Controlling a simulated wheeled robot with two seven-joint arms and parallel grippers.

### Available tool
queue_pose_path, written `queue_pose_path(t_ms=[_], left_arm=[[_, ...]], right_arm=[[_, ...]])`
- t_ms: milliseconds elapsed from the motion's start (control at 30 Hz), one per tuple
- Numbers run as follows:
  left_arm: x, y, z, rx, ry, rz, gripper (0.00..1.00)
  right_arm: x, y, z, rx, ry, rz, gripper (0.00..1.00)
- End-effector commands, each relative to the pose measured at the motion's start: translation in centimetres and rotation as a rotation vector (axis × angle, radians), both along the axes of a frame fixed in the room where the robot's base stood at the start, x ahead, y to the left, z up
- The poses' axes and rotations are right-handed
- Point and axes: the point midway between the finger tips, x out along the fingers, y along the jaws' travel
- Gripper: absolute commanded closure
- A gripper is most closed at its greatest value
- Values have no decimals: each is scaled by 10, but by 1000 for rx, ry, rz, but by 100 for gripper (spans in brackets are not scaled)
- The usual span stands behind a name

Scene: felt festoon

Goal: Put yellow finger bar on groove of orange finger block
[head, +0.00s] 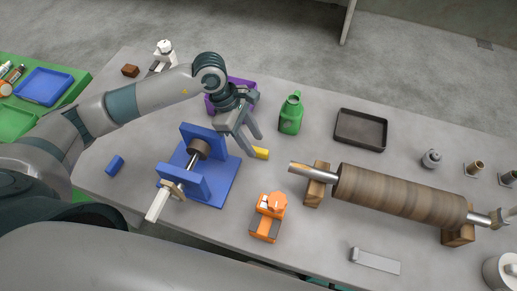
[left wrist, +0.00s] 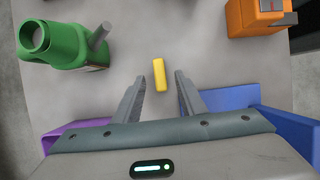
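The yellow finger bar (head: 261,153) lies on the grey table, just right of my left gripper's fingertips in the head view. In the left wrist view the yellow bar (left wrist: 160,75) lies between and just ahead of the two open fingers. My left gripper (head: 250,143) is open and empty above the table; it also shows in the left wrist view (left wrist: 158,82). The orange finger block (head: 266,222) stands nearer the front of the table; part of it shows at the top right of the left wrist view (left wrist: 258,16). Its groove is not clear to see. My right gripper is not in view.
A blue stand (head: 212,185) with a shaft is left of the bar. A green bottle-like thing (head: 291,115) and a purple bin (head: 243,88) stand behind. A wooden roller (head: 400,194) on supports takes up the right. A dark tray (head: 361,129) lies at the back.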

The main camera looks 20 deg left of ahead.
Motion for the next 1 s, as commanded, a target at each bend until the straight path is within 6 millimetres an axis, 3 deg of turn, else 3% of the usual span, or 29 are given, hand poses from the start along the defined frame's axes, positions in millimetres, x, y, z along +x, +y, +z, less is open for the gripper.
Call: queue_pose_path(t_ms=[100, 300, 800, 967, 1000], left_arm=[[-1, -3, -9, 1, 4, 2, 62], [0, -11, -29, -1, 1, 1, 62], [1, -11, -32, 0, -1, 0, 62], [1, -11, -32, 0, -1, 0, 98], [1, -11, -32, 0, -1, 0, 100]], right_arm=[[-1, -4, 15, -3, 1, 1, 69], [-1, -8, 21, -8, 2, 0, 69], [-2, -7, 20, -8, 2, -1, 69], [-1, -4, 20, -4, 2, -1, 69], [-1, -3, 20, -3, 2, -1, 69]])
